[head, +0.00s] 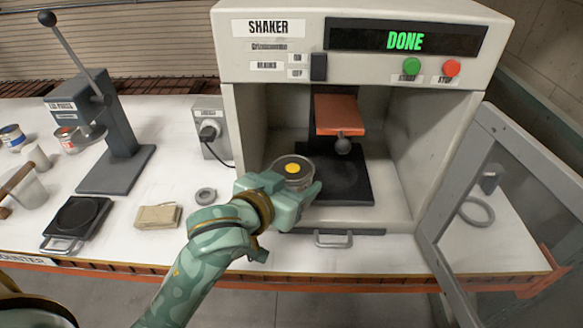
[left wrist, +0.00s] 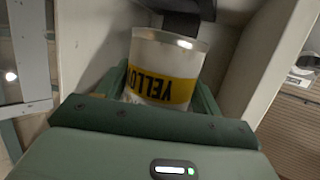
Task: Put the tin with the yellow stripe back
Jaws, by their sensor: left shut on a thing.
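The tin with the yellow stripe (head: 293,170) is in the grip of my left gripper (head: 291,192), at the front of the shaker's open chamber. In the head view I see its top, dark with a yellow dot. In the left wrist view the tin (left wrist: 165,68) is pale with a yellow band lettered "YELLO", upside down in that picture, between the two green fingers (left wrist: 165,92). The shaker (head: 240,95) has its door (head: 510,200) open to the right and its display reads "DONE". My right gripper is not in view.
A dark plate (head: 350,190) lies on the chamber floor under an orange clamp (head: 337,115).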

